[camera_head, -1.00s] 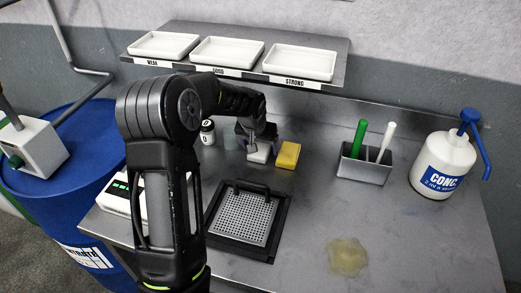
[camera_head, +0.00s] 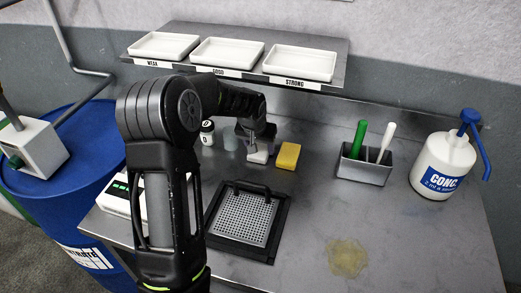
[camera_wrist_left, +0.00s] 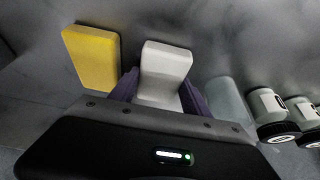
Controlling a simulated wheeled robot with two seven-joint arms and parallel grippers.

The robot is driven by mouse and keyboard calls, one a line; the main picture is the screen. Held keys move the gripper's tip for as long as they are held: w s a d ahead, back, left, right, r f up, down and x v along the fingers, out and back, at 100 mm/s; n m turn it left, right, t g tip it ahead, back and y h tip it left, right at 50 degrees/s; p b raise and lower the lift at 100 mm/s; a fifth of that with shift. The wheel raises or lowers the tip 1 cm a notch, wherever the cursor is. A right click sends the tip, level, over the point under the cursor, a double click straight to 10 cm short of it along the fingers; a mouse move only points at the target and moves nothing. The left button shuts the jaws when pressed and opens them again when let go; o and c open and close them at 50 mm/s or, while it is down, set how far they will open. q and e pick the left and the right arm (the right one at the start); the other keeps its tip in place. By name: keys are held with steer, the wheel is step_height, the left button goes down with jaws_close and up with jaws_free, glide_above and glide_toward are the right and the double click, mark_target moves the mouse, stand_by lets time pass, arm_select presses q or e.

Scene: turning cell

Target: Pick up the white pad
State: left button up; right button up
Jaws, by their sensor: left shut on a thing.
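The white pad (camera_head: 258,155) is a small white block at the back of the steel bench, in the head view. It also shows between the fingers in the left wrist view (camera_wrist_left: 165,70). My left gripper (camera_head: 258,148) is shut on it, with a finger on each side (camera_wrist_left: 160,88). Whether the pad is clear of the bench I cannot tell. The gripper and forearm hide part of it in the head view. My right gripper is not in view.
A yellow pad (camera_head: 288,155) lies close to the right of the white one. A clear cup (camera_wrist_left: 228,98) and white jars with black lids (camera_wrist_left: 268,108) stand on the other side. A drain grate (camera_head: 243,215) lies in front. A shelf with white trays (camera_head: 228,52) overhangs behind.

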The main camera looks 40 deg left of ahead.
arm_select(q)
steer(key=shift+r+p, duration=0.35)
steer(key=shift+p, duration=0.1)
steer(key=shift+r+b, duration=0.1)
steer(key=shift+b, duration=0.3)
steer(key=shift+s+r, duration=0.15)
steer(key=shift+r, duration=0.2)
steer(key=s+d+b, duration=0.1)
steer(key=s, duration=0.1)
steer(key=s+b, duration=0.1)
steer(key=s, duration=0.2)
steer(key=s+d+b, duration=0.1)
steer(key=s, duration=0.1)
steer(key=shift+s+d+r, duration=0.1)
steer(key=shift+s+d, duration=0.15)
steer(key=shift+d, duration=0.1)
step_height(320, 180, up, 14)
steer(key=shift+w, duration=0.1)
